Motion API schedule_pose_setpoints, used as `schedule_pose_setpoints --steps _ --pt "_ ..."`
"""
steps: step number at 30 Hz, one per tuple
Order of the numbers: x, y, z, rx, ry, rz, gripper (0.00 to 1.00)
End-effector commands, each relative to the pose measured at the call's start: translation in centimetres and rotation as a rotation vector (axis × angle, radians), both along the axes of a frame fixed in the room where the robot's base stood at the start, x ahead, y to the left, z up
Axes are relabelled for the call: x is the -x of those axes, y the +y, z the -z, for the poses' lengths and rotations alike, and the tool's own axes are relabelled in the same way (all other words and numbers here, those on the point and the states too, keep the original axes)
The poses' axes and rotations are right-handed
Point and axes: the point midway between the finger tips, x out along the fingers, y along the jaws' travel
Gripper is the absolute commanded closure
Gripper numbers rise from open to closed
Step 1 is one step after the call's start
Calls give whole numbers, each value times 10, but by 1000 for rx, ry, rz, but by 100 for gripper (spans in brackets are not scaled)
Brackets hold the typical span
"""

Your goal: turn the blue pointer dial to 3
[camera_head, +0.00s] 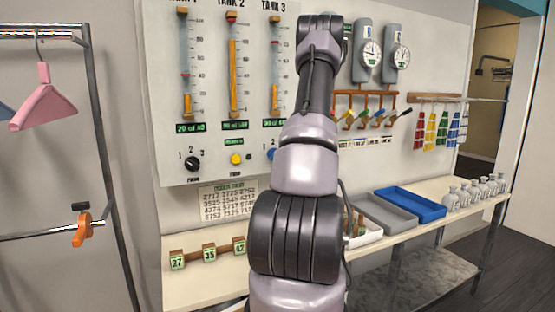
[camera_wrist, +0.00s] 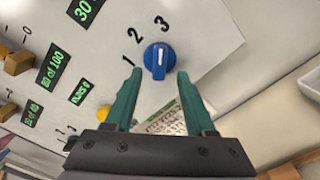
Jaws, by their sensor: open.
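The blue pointer dial (camera_wrist: 159,61) sits on the white panel in the wrist view, with 1, 2 and 3 printed around its left and upper sides. Its white pointer line runs nearly upright in that picture and lines up with the 3 above it. I cannot tell which end is the tip. My gripper (camera_wrist: 159,73) is open, its two teal fingers reaching toward the dial from below, one on each side. The dial shows just beyond the fingertips, with no clear contact. In the head view only the dial's left edge (camera_head: 270,155) shows; my arm hides the rest and my gripper.
A black dial (camera_head: 192,163) and a yellow button (camera_head: 236,158) are left of the blue dial, under the tank gauges. Below the panel, a shelf holds numbered tags (camera_head: 209,253), a grey tray (camera_head: 384,212) and a blue tray (camera_head: 411,203).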

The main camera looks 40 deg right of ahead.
Motion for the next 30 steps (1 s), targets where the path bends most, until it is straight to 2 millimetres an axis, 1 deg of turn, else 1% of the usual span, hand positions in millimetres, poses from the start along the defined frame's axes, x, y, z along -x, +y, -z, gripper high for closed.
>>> schedule_pose_setpoints --steps 1,6,9,12,16,30 --pt "12 2 0 -1 2 4 45" --pt "43 10 0 -2 1 3 45" --pt "55 12 0 -1 0 4 45" --pt "63 14 0 0 0 2 45" --pt "65 15 0 0 -1 2 45" --pt "65 16 0 1 -1 0 45"
